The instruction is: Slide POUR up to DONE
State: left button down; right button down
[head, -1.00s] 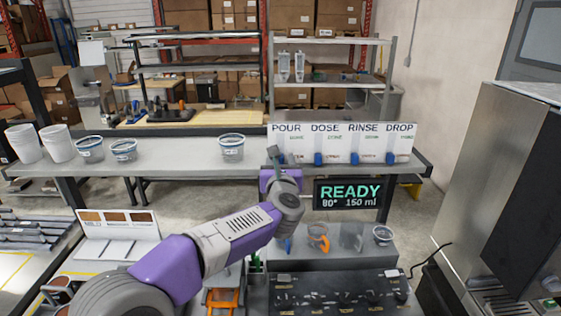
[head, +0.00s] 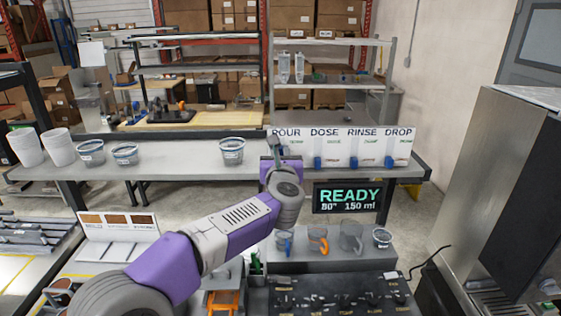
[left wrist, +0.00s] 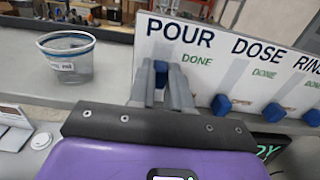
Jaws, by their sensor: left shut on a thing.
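The white board (head: 342,138) at the back of the bench carries the labels POUR, DOSE, RINSE and DROP, with a green DONE mark (left wrist: 197,60) beside the POUR slot. My left gripper (head: 278,145) is at the board's left end, in front of the POUR column. In the left wrist view its fingers (left wrist: 162,85) are shut on the blue POUR knob (left wrist: 161,68). That knob sits higher than the other knobs, a little below the level of DONE. The arm hides the POUR knob in the head view. My right gripper is not in view.
The DOSE knob (head: 317,163), RINSE knob (head: 353,162) and DROP knob (head: 389,161) sit low in their slots. A clear tub (head: 231,152) stands left of the board. A display (head: 347,197) below reads READY, 80°, 150 ml. Several cups stand on the lower ledge.

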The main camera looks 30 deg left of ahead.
pick_arm(q)
jog(key=shift+r, duration=1.3)
jog(key=c, duration=1)
grip_release()
jog(key=shift+c, duration=0.2)
jog(key=shift+f, duration=0.1)
jog(key=b+v, duration=0.1)
jog(key=v, duration=0.6)
jog(key=shift+s, duration=0.3)
jog(key=shift+d, duration=0.15)
